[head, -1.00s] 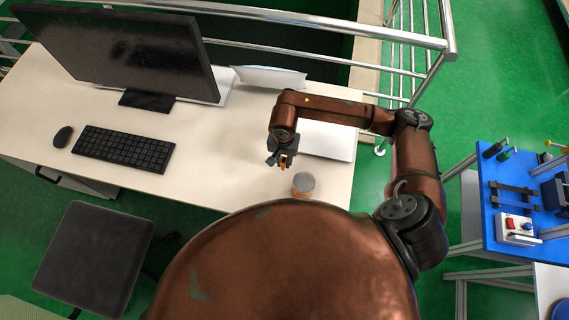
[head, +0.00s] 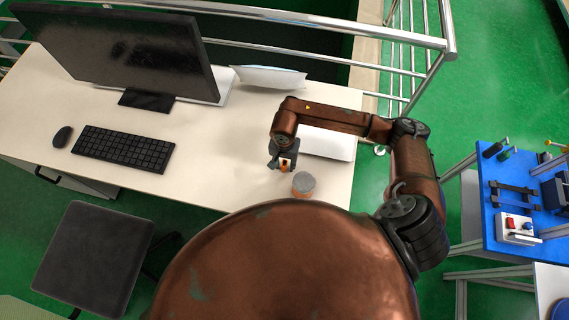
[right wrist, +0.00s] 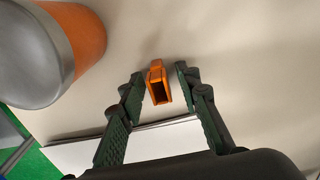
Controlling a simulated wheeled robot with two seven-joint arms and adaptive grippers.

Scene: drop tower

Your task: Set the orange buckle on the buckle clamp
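The orange buckle (right wrist: 158,83) is a small hollow orange piece on the pale desk, between the fingertips of my right gripper (right wrist: 158,80). The fingers are spread, with a narrow gap showing on each side of the buckle. In the head view the right gripper (head: 284,162) points down over the desk, and the buckle (head: 284,167) shows partly at its tips. My left gripper is not in view. A black bracket-like fixture (head: 515,190) stands on the blue table at the right; I cannot tell whether it is the buckle clamp.
An orange cup-like container with a grey top (head: 303,184) stands close beside the right gripper. A white flat item (head: 325,143) lies behind it. The desk also holds a keyboard (head: 123,148) and monitor (head: 120,50). A button box (head: 517,229) sits on the blue table (head: 490,205).

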